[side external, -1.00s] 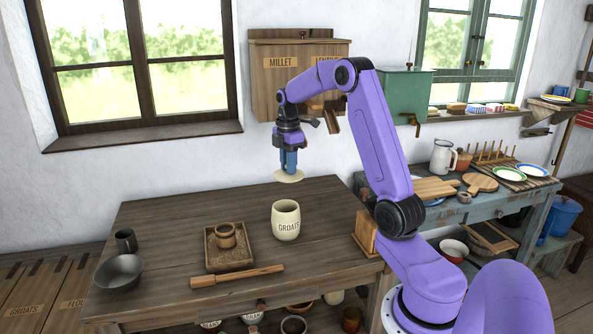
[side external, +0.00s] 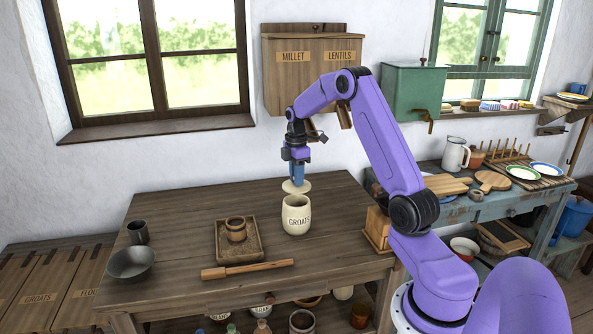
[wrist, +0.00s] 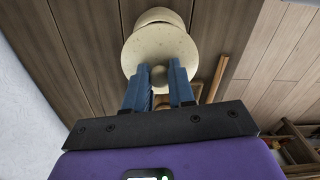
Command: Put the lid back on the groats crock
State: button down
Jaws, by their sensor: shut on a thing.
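The groats crock (side external: 297,218), cream with dark lettering, stands upright and open-topped on the table. My gripper (side external: 297,179) points down, its blue fingers shut on the knob of the pale round lid (side external: 289,188). In the side view the lid is held roughly level, just above and a little behind the crock's rim; the exact gap cannot be told. In the wrist view the lid (wrist: 141,50) shows beyond my fingers (wrist: 162,76), with the knob between them. The crock (wrist: 158,15) shows partly past the lid's top edge, the rest hidden by it.
A wooden tray (side external: 256,254) with a small wooden pot (side external: 236,229) sits left of the crock. A rolling-pin-like wooden tool (side external: 247,269) lies in front. A dark bowl (side external: 131,264) and mug (side external: 138,232) stand at left. A wooden block (side external: 377,229) is at right.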

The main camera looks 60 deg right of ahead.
aim_at(297, 188)
jog(key=shift+f, duration=2.3)
jog(key=shift+f, duration=0.15)
dwell(0.5)
jog(key=shift+c, duration=2)
grip_release()
jog(key=shift+r, duration=3.5)
